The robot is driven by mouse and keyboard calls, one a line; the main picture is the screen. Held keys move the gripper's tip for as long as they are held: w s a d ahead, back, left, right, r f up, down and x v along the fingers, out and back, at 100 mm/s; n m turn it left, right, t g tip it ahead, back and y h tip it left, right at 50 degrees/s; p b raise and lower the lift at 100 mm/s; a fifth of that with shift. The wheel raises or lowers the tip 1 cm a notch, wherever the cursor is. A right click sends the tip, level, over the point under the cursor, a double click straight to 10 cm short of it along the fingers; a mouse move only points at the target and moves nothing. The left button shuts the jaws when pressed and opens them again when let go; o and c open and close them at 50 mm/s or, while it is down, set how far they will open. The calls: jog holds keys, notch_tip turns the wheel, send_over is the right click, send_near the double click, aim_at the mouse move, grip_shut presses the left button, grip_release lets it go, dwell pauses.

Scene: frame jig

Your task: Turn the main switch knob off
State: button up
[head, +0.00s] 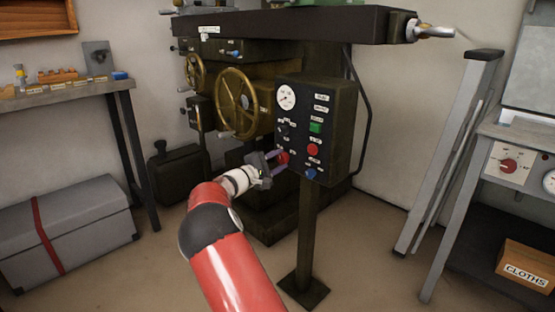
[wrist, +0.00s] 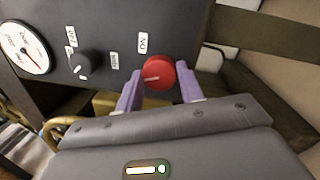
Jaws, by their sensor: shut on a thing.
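The red main switch knob (wrist: 158,74) is on the dark control panel in the wrist view, with a white "ON" label (wrist: 143,43) beside it. A pale line crosses the knob's face roughly left to right; I cannot tell its exact setting. The two purple fingers of my gripper (wrist: 158,80) stand on either side of the knob and are shut on it. In the head view my gripper (head: 274,161) is at the lower left of the panel, with the red knob (head: 283,158) partly hidden by it.
The panel box (head: 341,125) stands on a post and carries a gauge (head: 286,96), a green button (head: 316,127), a red button (head: 313,150) and a blue one (head: 310,174). A black knob (wrist: 84,63) is near the red one. A brass handwheel (head: 237,103) is behind, left.

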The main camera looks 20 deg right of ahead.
jog(key=n+p, duration=0.1)
jog(key=n, duration=0.2)
jog(key=shift+r+n+t, duration=0.1)
jog(key=shift+n+t, duration=0.2)
jog(key=shift+n+p, duration=0.6)
jog(key=shift+n, duration=0.3)
jog(key=o, duration=1)
jog(key=v, duration=0.8)
jog(key=shift+d, duration=0.1)
